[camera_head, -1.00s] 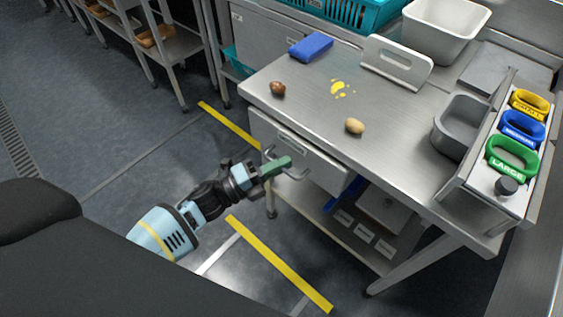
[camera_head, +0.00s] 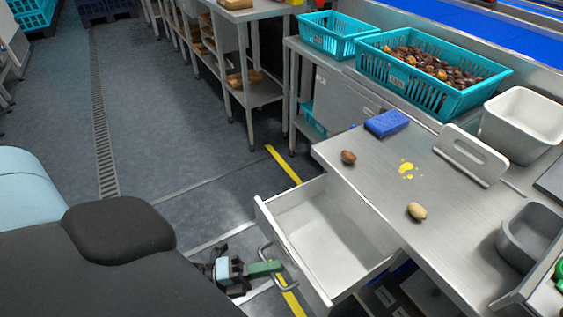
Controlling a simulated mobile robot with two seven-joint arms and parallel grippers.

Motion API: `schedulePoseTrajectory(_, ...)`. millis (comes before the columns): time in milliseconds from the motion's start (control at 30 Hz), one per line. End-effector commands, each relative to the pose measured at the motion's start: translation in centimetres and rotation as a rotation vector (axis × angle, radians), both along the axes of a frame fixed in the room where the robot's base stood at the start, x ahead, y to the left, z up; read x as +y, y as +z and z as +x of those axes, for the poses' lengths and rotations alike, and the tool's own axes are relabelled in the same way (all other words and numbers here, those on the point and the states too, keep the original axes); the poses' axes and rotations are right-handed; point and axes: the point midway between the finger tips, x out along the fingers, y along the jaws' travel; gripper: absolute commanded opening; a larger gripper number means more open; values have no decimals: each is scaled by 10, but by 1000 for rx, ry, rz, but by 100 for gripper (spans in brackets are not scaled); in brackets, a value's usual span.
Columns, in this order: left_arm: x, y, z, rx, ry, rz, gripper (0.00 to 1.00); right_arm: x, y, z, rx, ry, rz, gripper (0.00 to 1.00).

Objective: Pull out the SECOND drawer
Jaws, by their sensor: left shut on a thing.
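A drawer (camera_head: 342,228) stands pulled out from under the steel table's near-left side. Its pale inside is visible and looks empty. Its bar handle (camera_head: 289,289) is on the front panel (camera_head: 290,255). My left gripper (camera_head: 272,268) is at this handle, with green fingers shut on it, in front of the panel. The drawer's label is not readable from here. My right gripper is not in view.
The steel table (camera_head: 375,178) carries a dark date (camera_head: 348,157), a pale date (camera_head: 416,211), a yellow spill (camera_head: 406,168), a blue sponge (camera_head: 386,123) and a grey tray (camera_head: 512,244). A teal crate (camera_head: 430,100) of dates is behind.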

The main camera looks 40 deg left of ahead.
Motion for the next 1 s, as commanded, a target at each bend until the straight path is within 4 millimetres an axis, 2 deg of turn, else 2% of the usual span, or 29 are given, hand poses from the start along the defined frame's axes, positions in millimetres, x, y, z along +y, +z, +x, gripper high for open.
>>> schedulePoseTrajectory(333, 1, 0, -1, -1, 1, 1, 0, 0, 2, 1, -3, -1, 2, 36)
schedulePoseTrajectory(367, 1, 0, -1, -1, 1, 1, 12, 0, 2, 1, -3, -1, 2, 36)
schedulePoseTrajectory(433, 1, 0, -1, -1, 1, 1, 19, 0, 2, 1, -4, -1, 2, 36)
schedulePoseTrajectory(767, 3, -1, -4, 1, 1, 0, 19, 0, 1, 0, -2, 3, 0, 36)
schedulePoseTrajectory(1000, 25, -8, -28, 4, 1, 2, 19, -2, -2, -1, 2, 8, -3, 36)
